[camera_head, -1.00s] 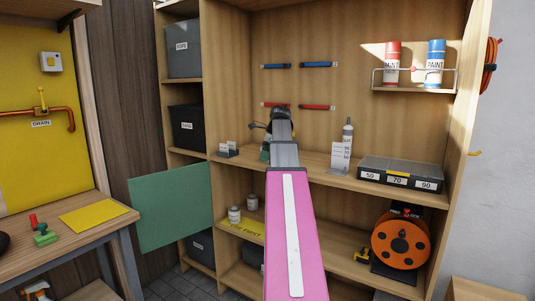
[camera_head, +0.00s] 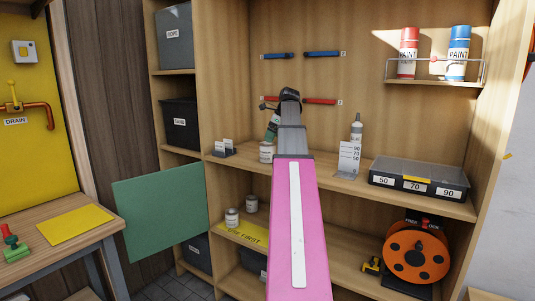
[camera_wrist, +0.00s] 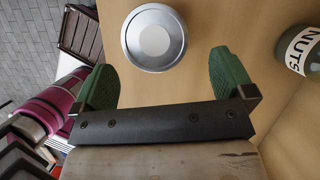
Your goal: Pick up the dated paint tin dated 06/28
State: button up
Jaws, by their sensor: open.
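A small pale tin (camera_head: 266,152) stands on the upper shelf board, just below my gripper (camera_head: 273,125) in the head view. In the wrist view a round tin (camera_wrist: 154,38) with a silver lid and a pale disc shows from above. It lies beyond and between the green fingertips of my gripper (camera_wrist: 162,62), which are wide apart and empty. Two more pale tins, one at the left (camera_head: 232,217) and one at the right (camera_head: 251,203), stand on the lower shelf by a yellow "USE FIRST" strip (camera_head: 243,233). No date is readable on any tin.
A numbered stand (camera_head: 348,160) and a grey case (camera_head: 420,180) are to the right. A green panel (camera_head: 160,208) juts out at left.

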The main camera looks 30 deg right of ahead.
aim_at(266, 148)
jog(key=x, duration=0.7)
jog(key=shift+w+a, duration=0.15)
jog(key=shift+a, duration=0.25)
jog(key=shift+r, duration=0.1)
jog(key=c, duration=1.1)
